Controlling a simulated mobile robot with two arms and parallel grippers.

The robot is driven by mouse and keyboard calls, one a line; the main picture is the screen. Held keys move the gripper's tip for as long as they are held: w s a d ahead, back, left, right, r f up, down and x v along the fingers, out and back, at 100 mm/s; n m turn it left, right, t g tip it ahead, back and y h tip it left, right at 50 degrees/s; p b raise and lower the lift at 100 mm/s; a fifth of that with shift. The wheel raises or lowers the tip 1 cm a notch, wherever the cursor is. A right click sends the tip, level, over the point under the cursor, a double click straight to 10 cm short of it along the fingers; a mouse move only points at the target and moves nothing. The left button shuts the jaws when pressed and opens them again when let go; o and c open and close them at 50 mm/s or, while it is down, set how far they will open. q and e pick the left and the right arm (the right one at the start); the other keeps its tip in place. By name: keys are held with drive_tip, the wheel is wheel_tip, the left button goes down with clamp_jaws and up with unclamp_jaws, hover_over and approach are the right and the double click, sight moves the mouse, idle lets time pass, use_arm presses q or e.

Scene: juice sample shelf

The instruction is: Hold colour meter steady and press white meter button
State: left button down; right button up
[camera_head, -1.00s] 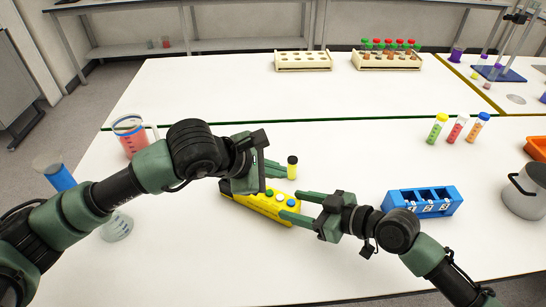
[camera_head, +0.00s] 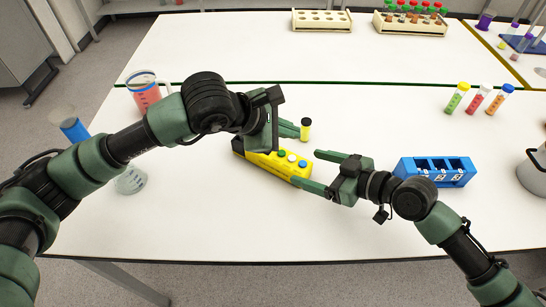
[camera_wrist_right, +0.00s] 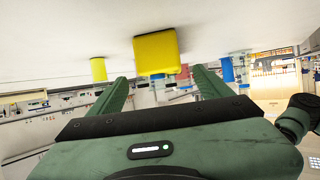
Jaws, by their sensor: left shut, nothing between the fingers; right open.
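The colour meter (camera_head: 268,165) is a long yellow block lying slantwise on the white table. Green, white (camera_head: 291,158) and blue buttons show on its top. My right gripper (camera_head: 305,168) is open at the meter's right end, one finger towards each side of it. In the right wrist view the meter's yellow end (camera_wrist_right: 156,52) shows between and beyond the two fingers; contact cannot be told. My left gripper (camera_head: 298,130) is shut and empty, over the meter's far side. Its wrist hides part of the meter's left end.
A yellow vial with a black cap (camera_head: 305,131) stands close by the left fingertips. A blue rack (camera_head: 434,171) is to the right, with several capped tubes behind it. A red-filled beaker (camera_head: 145,97) stands left.

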drive_tip(key=v, duration=1.1)
